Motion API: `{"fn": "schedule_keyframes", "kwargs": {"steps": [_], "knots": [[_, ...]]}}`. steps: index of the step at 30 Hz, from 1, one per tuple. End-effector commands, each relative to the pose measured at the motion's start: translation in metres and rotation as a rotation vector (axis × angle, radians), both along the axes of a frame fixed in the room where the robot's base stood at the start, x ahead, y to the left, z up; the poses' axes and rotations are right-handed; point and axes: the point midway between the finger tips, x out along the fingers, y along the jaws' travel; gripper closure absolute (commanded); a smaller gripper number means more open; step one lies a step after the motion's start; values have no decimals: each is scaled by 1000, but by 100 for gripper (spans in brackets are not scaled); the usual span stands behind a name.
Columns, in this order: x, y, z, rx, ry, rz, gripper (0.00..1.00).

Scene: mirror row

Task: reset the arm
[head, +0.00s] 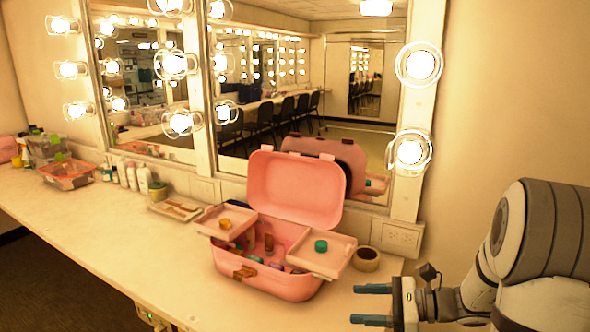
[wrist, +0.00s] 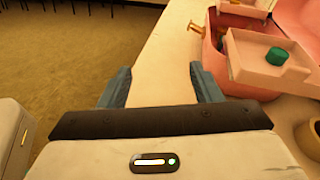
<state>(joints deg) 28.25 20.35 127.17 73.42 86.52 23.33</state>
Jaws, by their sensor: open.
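My arm (head: 540,235) reaches in from the right edge of the head view.
An open pink case (head: 270,278) with raised trays stands on the counter (head: 110,225). A tape roll (head: 367,259) sits to its right. A brush tray (head: 176,208), bottles (head: 143,179) and an orange basket (head: 66,173) stand farther left. The front left counter is clear.

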Motion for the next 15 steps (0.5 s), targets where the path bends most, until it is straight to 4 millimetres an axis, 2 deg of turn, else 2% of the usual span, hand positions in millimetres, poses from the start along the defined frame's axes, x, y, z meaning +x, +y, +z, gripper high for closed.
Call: {"fn": "schedule_keyframes", "kwargs": {"steps": [5, 9, 12, 15], "knots": [[-32, 27, 11, -176, -67, 159, 42], [-69, 45, 18, -377, -161, 337, 42], [-101, 51, 24, -569, -270, 506, 42], [-129, 47, 30, -768, -401, 683, 42]]}}
